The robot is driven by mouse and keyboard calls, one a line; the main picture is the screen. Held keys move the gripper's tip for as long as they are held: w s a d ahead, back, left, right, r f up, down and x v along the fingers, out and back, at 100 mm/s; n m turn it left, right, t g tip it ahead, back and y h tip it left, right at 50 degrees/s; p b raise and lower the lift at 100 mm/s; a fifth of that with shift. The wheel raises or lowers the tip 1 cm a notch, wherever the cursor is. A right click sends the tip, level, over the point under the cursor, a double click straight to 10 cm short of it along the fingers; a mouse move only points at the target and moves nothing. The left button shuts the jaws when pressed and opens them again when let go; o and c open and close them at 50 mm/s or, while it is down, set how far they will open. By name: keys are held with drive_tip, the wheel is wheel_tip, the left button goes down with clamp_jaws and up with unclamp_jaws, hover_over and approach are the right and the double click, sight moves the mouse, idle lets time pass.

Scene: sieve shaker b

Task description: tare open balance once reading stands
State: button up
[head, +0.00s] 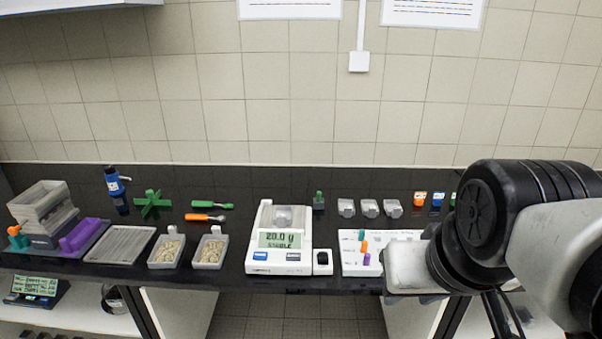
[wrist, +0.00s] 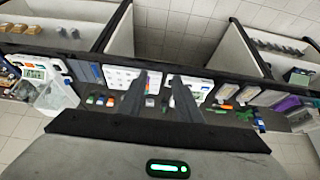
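The balance (head: 278,262) is a white unit on the black bench, near the middle of the head view. Its lit display (head: 281,240) seems to read 20.0 g, with STABLE below. A small grey container (head: 283,217) sits on its pan. A blue button (head: 260,256) and a paler one (head: 293,256) are on its front, with a black knob-like part (head: 322,257) at its right side. In the wrist view my gripper (wrist: 159,80) has its two dark fingers apart with nothing held between them. It is above the bench and touches no button.
A white peg holder (head: 352,262) with coloured pieces stands right of the balance. Two grain trays (head: 210,251) stand left of it. Grey blocks (head: 369,208) and coloured jars (head: 420,199) are behind to the right. My arm covers the bench's right end.

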clamp_jaws()
idle(1.8)
